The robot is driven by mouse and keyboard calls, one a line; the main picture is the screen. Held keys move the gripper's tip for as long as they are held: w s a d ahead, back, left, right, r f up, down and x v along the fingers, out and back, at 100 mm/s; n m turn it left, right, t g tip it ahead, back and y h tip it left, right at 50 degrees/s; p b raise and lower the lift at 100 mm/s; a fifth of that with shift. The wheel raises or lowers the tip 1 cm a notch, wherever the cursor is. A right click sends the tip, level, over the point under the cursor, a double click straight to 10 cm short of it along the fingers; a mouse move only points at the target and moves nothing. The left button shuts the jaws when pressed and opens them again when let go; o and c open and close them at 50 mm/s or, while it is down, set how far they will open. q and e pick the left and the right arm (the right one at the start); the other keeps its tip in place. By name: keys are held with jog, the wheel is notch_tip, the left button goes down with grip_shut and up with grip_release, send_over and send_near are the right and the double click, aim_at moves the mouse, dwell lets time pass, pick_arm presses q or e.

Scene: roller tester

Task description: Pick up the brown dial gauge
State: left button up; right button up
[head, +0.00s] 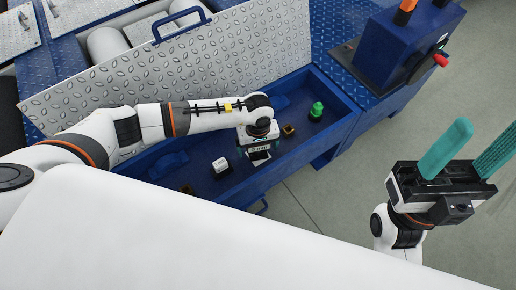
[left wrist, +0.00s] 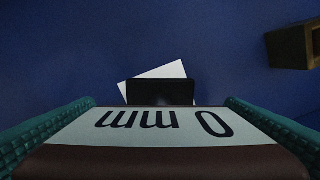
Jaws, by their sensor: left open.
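The brown dial gauge (left wrist: 160,160) fills the bottom of the left wrist view, with a pale label face reading "0 mm" upside down. My left gripper (head: 259,146) is open, low in the blue tray in the head view. In the left wrist view its two green fingers stand on either side of the gauge, close to its edges; I cannot tell whether they touch it. In the head view the gripper hides most of the gauge. My right gripper (head: 468,155) is open and empty, with its green fingers apart, over the floor on the right.
The blue tray (head: 340,122) also holds a green piece (head: 316,110), a small brown block (head: 288,130) and a white block (head: 221,166). A brown block (left wrist: 290,46) shows at the upper right in the wrist view. A raised tread plate (head: 215,60) stands behind the tray.

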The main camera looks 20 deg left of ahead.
pick_arm(q)
jog(key=c, duration=1.2)
jog(key=shift+c, duration=0.4)
jog(key=shift+r, duration=0.15)
